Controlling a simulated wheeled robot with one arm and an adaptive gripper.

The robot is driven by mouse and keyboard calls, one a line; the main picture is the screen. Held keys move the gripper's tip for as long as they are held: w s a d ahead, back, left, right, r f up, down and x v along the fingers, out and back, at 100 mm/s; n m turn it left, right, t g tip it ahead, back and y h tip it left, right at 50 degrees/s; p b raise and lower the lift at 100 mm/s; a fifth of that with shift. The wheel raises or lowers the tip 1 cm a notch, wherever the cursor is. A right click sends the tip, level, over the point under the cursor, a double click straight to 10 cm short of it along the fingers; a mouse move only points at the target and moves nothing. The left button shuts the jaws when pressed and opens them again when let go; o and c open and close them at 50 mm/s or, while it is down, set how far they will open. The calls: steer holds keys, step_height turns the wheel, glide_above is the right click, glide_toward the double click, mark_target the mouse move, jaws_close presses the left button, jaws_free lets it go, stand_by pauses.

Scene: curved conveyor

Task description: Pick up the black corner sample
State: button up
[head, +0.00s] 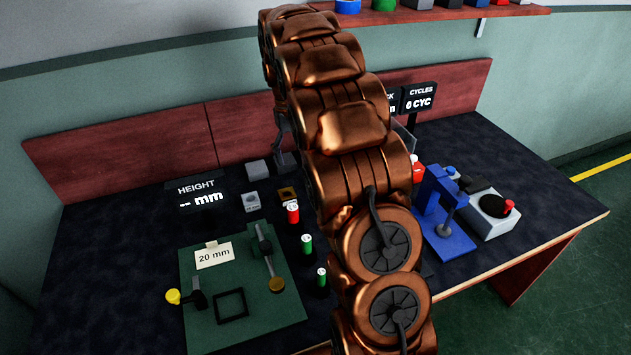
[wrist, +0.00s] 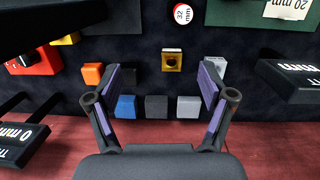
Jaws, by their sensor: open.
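Small sample blocks lie on the dark table. In the wrist view a black block (wrist: 128,77) sits beside the inner side of the left finger, partly hidden by it and hard to tell from the dark tabletop. A dark grey block (wrist: 157,107) lies between the fingers, closer to the palm, with a blue block (wrist: 126,107) and a lighter grey block (wrist: 188,107) on either side. I cannot tell surely which is the corner sample. My gripper (wrist: 160,68) is open and empty above the blocks. In the head view my arm hides most of it.
An orange block (wrist: 92,74) lies outside the left finger, a yellow holed block (wrist: 172,61) lies ahead, and a pale block (wrist: 218,67) is by the right finger. The height display (head: 203,194) and green fixture plate (head: 245,325) stand left; a blue stand (head: 445,240) stands right.

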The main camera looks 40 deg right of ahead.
steer(key=shift+y, duration=0.3)
steer(key=w+d+f, duration=0.2)
steer(key=d+f, duration=0.1)
steer(key=w+d+f, duration=0.3)
steer(key=d+f, duration=0.1)
steer(key=w+d+f+b, duration=0.1)
steer(key=w+d+f, duration=0.2)
steer(key=f, duration=0.1)
steer(key=shift+w+d+f, duration=0.15)
steer(key=shift+w+d, duration=0.05)
steer(key=shift+d, duration=0.15)
steer(key=shift+s+d+f+p, duration=0.15)
steer(key=shift+f+p, duration=0.25)
steer(key=shift+f, duration=0.8)
steer(key=shift+d+f+p, duration=0.2)
steer(key=shift+f+p, duration=0.15)
steer(key=shift+f, duration=0.8)
steer(key=shift+s+d+f+p, duration=0.15)
steer(key=shift+f+p, duration=0.25)
steer(key=shift+f, duration=0.8)
steer(key=shift+w+f, duration=0.1)
steer(key=shift+f, duration=0.35)
steer(key=shift+c, duration=0.2)
steer(key=c, duration=1.2)
